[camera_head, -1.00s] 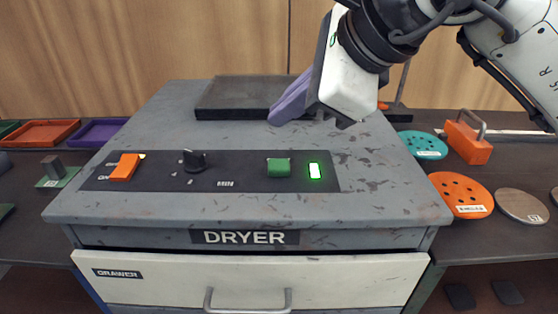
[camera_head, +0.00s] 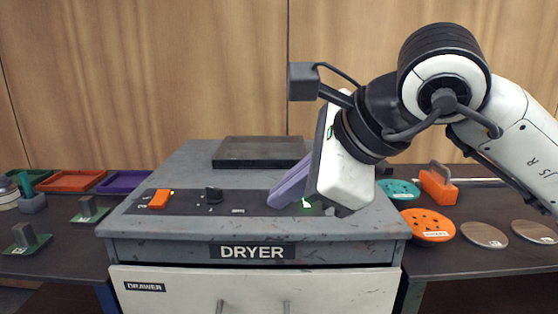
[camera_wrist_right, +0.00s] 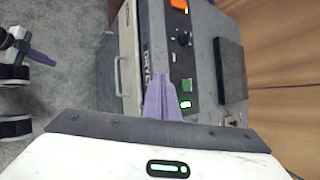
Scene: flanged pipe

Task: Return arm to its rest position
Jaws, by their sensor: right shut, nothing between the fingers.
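My right gripper (camera_head: 288,188) is in the head view, its purple fingers shut with nothing between them. It is over the right part of the dryer's control panel (camera_head: 185,202), and the arm reaches in from the right. In the head view the fingers hide the green button and partly cover the lit green indicator (camera_head: 306,204). The right wrist view shows the shut fingers (camera_wrist_right: 161,95), with the green button (camera_wrist_right: 186,84) and lit indicator (camera_wrist_right: 185,104) beside them. My left gripper is not in the head view; a purple-fingered gripper (camera_wrist_right: 40,57) shows at the left edge of the right wrist view.
The dryer (camera_head: 140,225) has an orange switch (camera_head: 160,199), a black knob (camera_head: 214,194) and a dark plate (camera_head: 262,152) on top. Its drawer (camera_head: 190,292) looks shut. Orange and teal discs (camera_head: 428,224) and an orange block (camera_head: 438,187) lie right; trays (camera_head: 72,181) lie left.

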